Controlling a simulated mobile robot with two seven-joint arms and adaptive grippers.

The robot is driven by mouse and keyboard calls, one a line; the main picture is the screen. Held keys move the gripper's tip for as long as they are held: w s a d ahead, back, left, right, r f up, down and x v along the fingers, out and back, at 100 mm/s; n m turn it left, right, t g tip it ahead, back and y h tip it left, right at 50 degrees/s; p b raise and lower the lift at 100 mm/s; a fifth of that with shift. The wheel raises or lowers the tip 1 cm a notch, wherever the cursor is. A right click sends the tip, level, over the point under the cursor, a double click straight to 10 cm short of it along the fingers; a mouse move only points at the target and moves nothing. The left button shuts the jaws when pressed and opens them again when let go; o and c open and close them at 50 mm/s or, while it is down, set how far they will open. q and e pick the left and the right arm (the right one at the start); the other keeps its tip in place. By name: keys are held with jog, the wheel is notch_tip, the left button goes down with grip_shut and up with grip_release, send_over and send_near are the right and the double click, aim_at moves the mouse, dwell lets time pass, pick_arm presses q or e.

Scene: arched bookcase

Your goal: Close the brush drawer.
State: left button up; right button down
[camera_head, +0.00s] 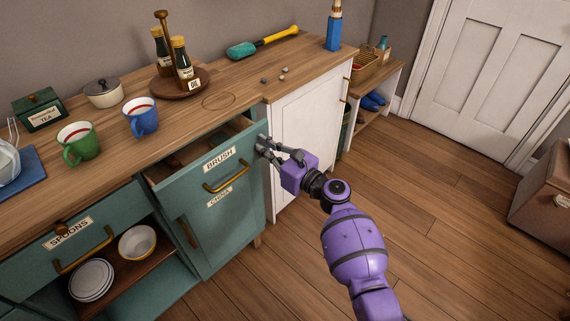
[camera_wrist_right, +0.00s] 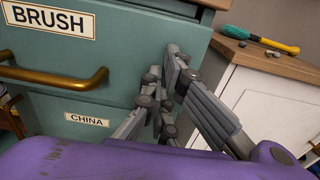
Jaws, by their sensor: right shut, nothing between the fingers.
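The teal brush drawer (camera_head: 183,187) carries a BRUSH label and a brass handle (camera_head: 227,177). It stands partly pulled out from under the wooden counter, and its open top shows in the head view. Its front also shows in the right wrist view (camera_wrist_right: 120,55). My right gripper (camera_head: 263,145) is shut and empty at the right end of the drawer front. In the right wrist view its fingertips (camera_wrist_right: 170,62) are close to the front, right of the handle; I cannot tell whether they touch it. My left gripper is not in view.
A teal door labelled CHINA (camera_head: 225,230) is below the drawer. A white cabinet (camera_head: 305,135) stands just right of my right gripper. Mugs, a tray with bottles, and a yellow-handled tool (camera_head: 262,44) are on the counter (camera_head: 215,85).

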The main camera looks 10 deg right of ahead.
jog(key=b+x, duration=0.1)
jog(key=x, duration=0.5)
jog(key=shift+f+b, duration=0.1)
jog(key=shift+b, duration=0.25)
jog(key=shift+w+a, duration=0.15)
jog(key=shift+r, duration=0.25)
